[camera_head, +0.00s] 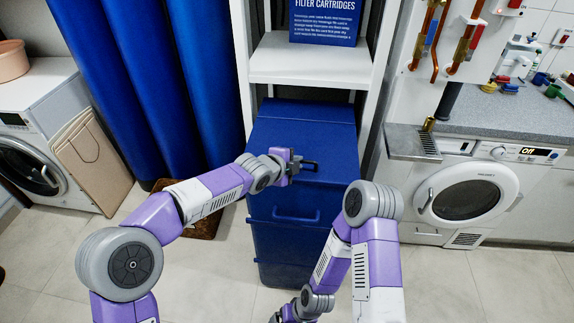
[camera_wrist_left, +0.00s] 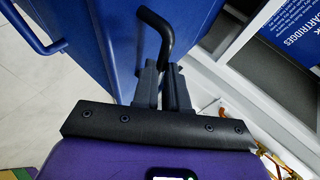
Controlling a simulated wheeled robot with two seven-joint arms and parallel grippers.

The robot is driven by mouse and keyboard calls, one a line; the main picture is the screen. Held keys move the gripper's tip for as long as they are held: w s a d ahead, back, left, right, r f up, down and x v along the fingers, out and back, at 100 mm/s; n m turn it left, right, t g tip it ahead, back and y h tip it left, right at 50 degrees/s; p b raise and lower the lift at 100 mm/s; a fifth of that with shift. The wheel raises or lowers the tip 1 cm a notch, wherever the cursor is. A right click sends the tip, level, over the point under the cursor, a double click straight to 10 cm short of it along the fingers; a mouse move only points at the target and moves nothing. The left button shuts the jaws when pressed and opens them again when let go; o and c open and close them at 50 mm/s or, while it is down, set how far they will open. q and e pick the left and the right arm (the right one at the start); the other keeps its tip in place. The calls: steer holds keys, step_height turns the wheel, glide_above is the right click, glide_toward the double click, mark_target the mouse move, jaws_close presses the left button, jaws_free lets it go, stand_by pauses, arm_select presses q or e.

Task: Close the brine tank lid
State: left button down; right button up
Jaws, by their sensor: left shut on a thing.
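The brine tank (camera_head: 285,235) is a tall blue box with a blue bar handle on its front, standing below the white shelf. Its blue lid (camera_head: 315,135) shows on top; I cannot tell for sure how far it is tilted. My left gripper (camera_head: 307,164) is over the front part of the lid. In the left wrist view, my left gripper (camera_wrist_left: 160,78) is shut on a black bent handle (camera_wrist_left: 160,28), with a blue panel beside it. The jaws hide the handle's lower part.
White shelf (camera_head: 310,64) with a blue filter cartridges box (camera_head: 326,22) stands above and behind the tank. A blue curtain (camera_head: 150,90) hangs at left. A counter (camera_head: 500,117) and washing machine (camera_head: 465,198) stand at right. The tiled floor in front is clear.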

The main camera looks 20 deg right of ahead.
arm_select(q)
steer(key=f, duration=0.3)
steer(key=shift+s+a+g+y, duration=0.25)
steer(key=shift+s+g+y, duration=0.05)
steer(key=shift+s, duration=0.05)
steer(key=c, duration=1.4)
jaws_free()
steer(key=shift+c, duration=0.2)
steer(key=shift+s+a+r, duration=0.1)
steer(key=shift+a+r, duration=0.25)
steer(key=shift+r, duration=0.05)
steer(key=r+p+v, duration=0.1)
steer(key=v, duration=0.6)
steer(key=shift+d+p, duration=0.2)
steer(key=shift+p, duration=0.2)
